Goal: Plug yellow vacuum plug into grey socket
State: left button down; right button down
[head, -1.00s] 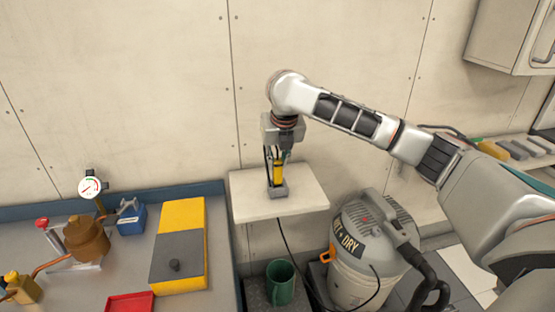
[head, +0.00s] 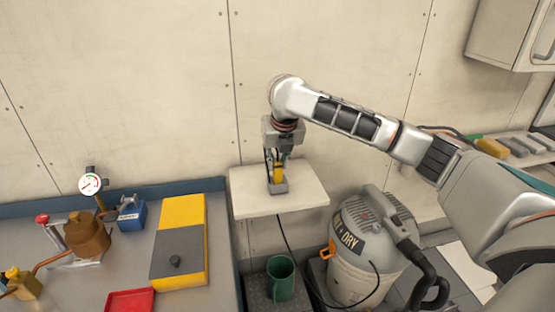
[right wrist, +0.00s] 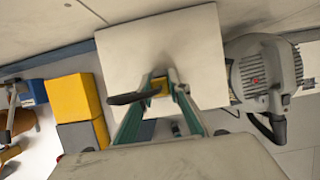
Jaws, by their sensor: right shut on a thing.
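The yellow vacuum plug (head: 278,172) is in my right gripper (head: 277,164), which is shut on it and points down. The plug is upright, directly over the grey socket (head: 278,188) on the white shelf. Its lower end appears to meet the socket, but I cannot tell how far it is in. In the right wrist view the yellow plug (right wrist: 160,87) shows between the green-edged fingers (right wrist: 160,80), with a dark piece sticking out to the left. The socket is hidden there. My left gripper is not in view.
The white shelf (head: 310,187) is otherwise clear. The bench on the left holds a yellow and grey box (head: 182,215), a blue block, a copper vessel and a red tray (head: 130,301).

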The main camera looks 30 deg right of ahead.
jog(key=shift+f, duration=0.1)
dwell(0.4)
jog(key=shift+f, duration=0.45)
jog(key=shift+f, duration=0.1)
dwell(0.7)
jog(key=c, duration=1.8)
grip_release()
jog(key=v, duration=1.2)
